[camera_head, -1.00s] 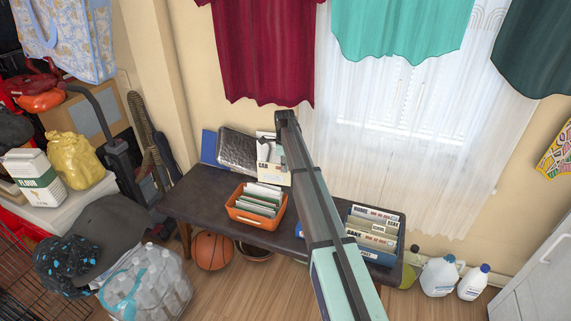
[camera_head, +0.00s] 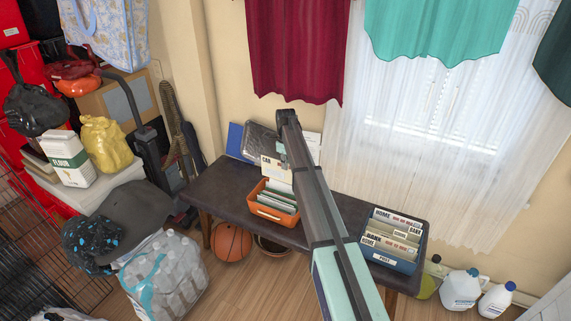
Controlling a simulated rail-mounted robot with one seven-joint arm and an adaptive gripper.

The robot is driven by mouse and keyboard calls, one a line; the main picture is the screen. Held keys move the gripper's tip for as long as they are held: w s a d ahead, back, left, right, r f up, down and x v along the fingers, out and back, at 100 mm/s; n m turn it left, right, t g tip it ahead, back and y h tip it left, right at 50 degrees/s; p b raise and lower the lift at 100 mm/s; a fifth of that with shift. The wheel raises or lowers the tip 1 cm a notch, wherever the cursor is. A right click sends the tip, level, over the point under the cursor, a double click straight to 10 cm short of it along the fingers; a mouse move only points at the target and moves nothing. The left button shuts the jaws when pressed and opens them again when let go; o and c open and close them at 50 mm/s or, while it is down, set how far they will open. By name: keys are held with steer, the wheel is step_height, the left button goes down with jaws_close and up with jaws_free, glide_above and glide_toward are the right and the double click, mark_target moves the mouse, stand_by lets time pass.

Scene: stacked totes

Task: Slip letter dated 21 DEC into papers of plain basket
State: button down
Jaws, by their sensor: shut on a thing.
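My gripper (camera_head: 284,153) is at the far end of my raised arm, small and dark, in front of pale papers at the back of the table. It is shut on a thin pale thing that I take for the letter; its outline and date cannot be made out. The orange basket (camera_head: 265,210) stands on the dark table just below the gripper in the picture. A blue basket (camera_head: 383,258) marked POST stands at the table's right end, with labelled dividers such as HOME and BANK.
Behind the orange basket, a paper marked CAR (camera_head: 270,162) leans near a dark silvery packet (camera_head: 260,140) and a blue folder (camera_head: 234,139). The dark table (camera_head: 215,192) is bare at its left end. A basketball (camera_head: 231,241) lies below.

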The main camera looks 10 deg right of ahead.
mark_target(285, 172)
steer(key=shift+f+b, duration=1.3)
steer(key=shift+f, duration=0.9)
steer(key=shift+f+b, duration=0.35)
steer(key=shift+f, duration=2.8)
steer(key=c, duration=1.2)
jaws_free()
steer(key=shift+c, duration=0.2)
step_height(285, 172, up, 12)
